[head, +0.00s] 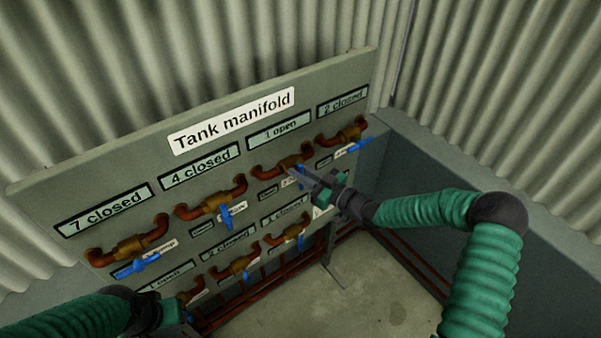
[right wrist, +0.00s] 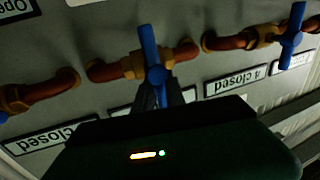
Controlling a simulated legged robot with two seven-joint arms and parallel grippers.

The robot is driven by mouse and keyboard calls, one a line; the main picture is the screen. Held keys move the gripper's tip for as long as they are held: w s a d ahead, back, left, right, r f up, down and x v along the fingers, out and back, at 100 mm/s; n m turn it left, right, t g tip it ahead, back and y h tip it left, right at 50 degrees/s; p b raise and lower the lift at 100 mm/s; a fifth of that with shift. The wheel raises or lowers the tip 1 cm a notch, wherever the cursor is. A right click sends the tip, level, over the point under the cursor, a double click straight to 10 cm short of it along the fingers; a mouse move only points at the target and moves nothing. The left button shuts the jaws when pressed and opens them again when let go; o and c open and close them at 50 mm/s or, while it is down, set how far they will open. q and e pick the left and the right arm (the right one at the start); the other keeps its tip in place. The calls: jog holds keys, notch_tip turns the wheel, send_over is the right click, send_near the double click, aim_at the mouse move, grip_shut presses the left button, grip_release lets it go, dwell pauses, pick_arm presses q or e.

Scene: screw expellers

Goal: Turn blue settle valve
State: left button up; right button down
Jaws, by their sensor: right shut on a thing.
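The tank manifold board (head: 335,75) carries several brass valves on copper pipes, each with a blue handle. My right gripper (head: 308,178) is at the upper-row valve under the "1 open" sign (head: 279,131). Its dark fingers are shut on that valve's blue handle (right wrist: 150,48), which also shows below the brass body in the head view (head: 301,170). The fingers hide part of the handle and its small white tag, so I cannot read "settle" there. My left gripper (head: 172,312) is low at the left, partly hidden by its own arm, apart from the upper valves.
The valves under "4 closed" (head: 212,205) and "7 closed" (head: 130,248) are to the left, and the "2 closed" valve (head: 348,133) is to the right. A lower row of valves (head: 235,268) sits beneath. Bare floor (head: 370,290) lies in front.

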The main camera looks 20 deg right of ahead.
jog(key=shift+s+a+f+n+b, duration=0.1)
jog(key=shift+f+n+b, duration=0.4)
jog(key=shift+b, duration=0.15)
jog(key=shift+s+a+f+n+g+h+b, duration=0.2)
jog(key=shift+n+h+b, duration=0.35)
jog(key=shift+n+b, duration=1.35)
jog(key=shift+a+f+n+g+h+b, duration=0.2)
jog(key=shift+n+h+b, duration=0.6)
jog(key=shift+b, duration=1.9)
jog(key=shift+s+a+r+n+g+h+b, duration=0.1)
jog(key=shift+a+n+h+b, duration=0.2)
jog(key=shift+n+b, duration=1.75)
jog(key=shift+m, duration=0.25)
jog(key=c, duration=1.6)
grip_release()
jog(key=shift+c, duration=0.2)
jog(key=shift+o, duration=1.3)
jog(key=shift+r, duration=0.15)
jog(key=shift+d, duration=0.15)
